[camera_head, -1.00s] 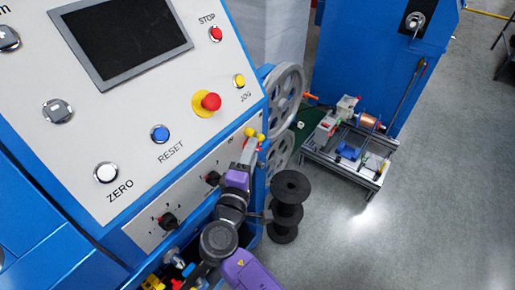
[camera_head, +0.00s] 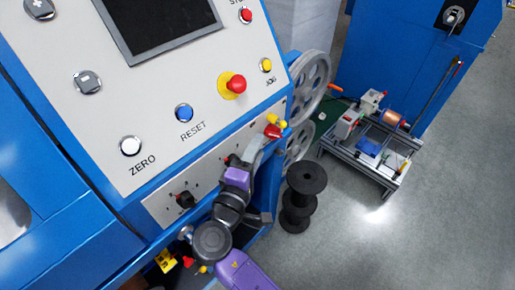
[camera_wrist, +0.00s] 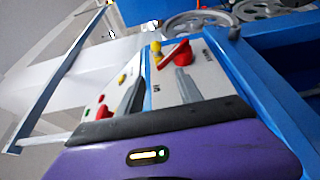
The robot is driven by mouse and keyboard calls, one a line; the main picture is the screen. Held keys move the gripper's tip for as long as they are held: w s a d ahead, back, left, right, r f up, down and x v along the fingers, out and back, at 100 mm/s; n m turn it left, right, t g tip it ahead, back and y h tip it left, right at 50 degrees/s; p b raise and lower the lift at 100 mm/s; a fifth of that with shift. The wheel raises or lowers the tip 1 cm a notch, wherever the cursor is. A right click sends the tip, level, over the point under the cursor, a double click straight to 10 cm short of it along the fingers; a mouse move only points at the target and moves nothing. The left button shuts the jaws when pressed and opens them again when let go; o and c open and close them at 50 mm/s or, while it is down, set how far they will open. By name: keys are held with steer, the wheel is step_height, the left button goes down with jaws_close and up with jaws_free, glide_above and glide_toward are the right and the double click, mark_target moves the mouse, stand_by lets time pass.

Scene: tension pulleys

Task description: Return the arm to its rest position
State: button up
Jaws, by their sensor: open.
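My gripper (camera_head: 260,145) is in front of the lower control panel of the blue machine, close to its right edge. Its fingers point up toward a red switch handle (camera_head: 272,131). The jaws are open and nothing shows between them. In the wrist view, my purple gripper body fills the bottom, and grey finger parts (camera_wrist: 187,85) reach over the pale panel. The red handle also shows there (camera_wrist: 176,55), beyond the fingers. Whether the fingers touch it cannot be told. My arm runs down from the gripper along the panel's front.
The panel carries a red emergency button (camera_head: 236,84), a blue RESET button (camera_head: 184,112), a white ZERO button (camera_head: 130,146) and a black knob (camera_head: 186,200). Grey pulleys (camera_head: 310,80) and a black spool stack (camera_head: 300,195) stand to the right.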

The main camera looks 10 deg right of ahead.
steer(key=shift+d+f, duration=0.1)
stand_by(0.5)
steer(key=s+d+f+m+g+y, duration=0.1)
steer(key=s+d+f+g+y, duration=0.2)
steer(key=s+f, duration=0.7)
steer(key=s+d+f+m+y, duration=0.1)
steer(key=s+d+f+y, duration=0.35)
steer(key=s+f, duration=0.5)
steer(key=s+r+m+y, duration=0.35)
steer(key=s+r, duration=0.25)
steer(key=s, duration=0.7)
steer(key=s+d+r+m+t+h, duration=0.1)
steer(key=s+d+r+m, duration=0.3)
steer(key=r, duration=0.9)
steer(key=s+m+t, duration=0.1)
steer(key=s+m, duration=0.1)
steer(key=s, duration=0.1)
steer(key=shift+s+t+h, duration=0.3)
steer(key=shift+h, duration=0.1)
